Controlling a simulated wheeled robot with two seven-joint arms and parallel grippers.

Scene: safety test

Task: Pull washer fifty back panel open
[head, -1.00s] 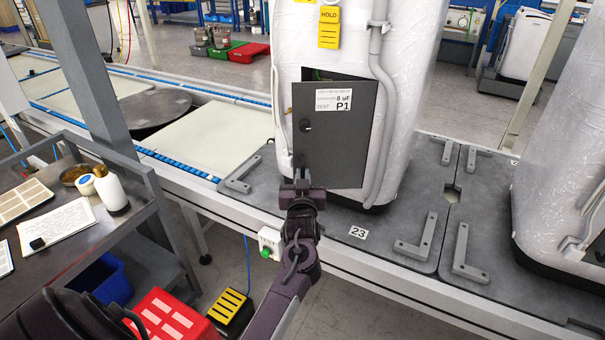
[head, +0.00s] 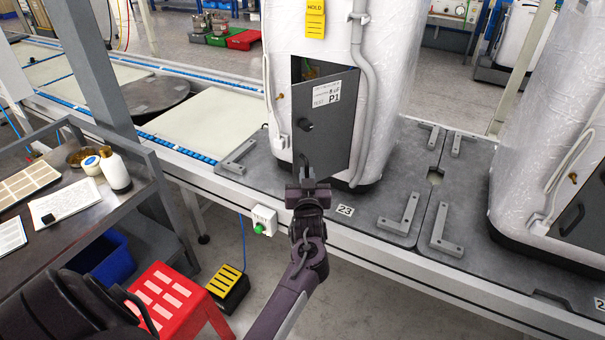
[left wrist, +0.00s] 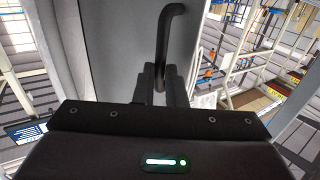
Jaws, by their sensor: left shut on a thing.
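The washer (head: 277,90) stands upright on the line, wrapped in white film. Its dark grey back panel (head: 335,135) carries a label reading P1 and a round dark knob. The panel stands ajar, swung out at its left edge, with a dark opening (head: 312,68) showing above and behind it. My left gripper (head: 307,175) is at the panel's lower left corner. In the left wrist view its fingers (left wrist: 165,84) are shut on the lower end of a black bent handle (left wrist: 163,42), with the grey panel surface behind. My right gripper is not in view.
A grey hose (head: 366,110) runs down the washer right of the panel. Metal corner brackets (head: 402,217) sit on the platform. A second wrapped washer (head: 505,190) stands at right. A steel cart (head: 150,225) and a red stool (head: 172,290) are at lower left.

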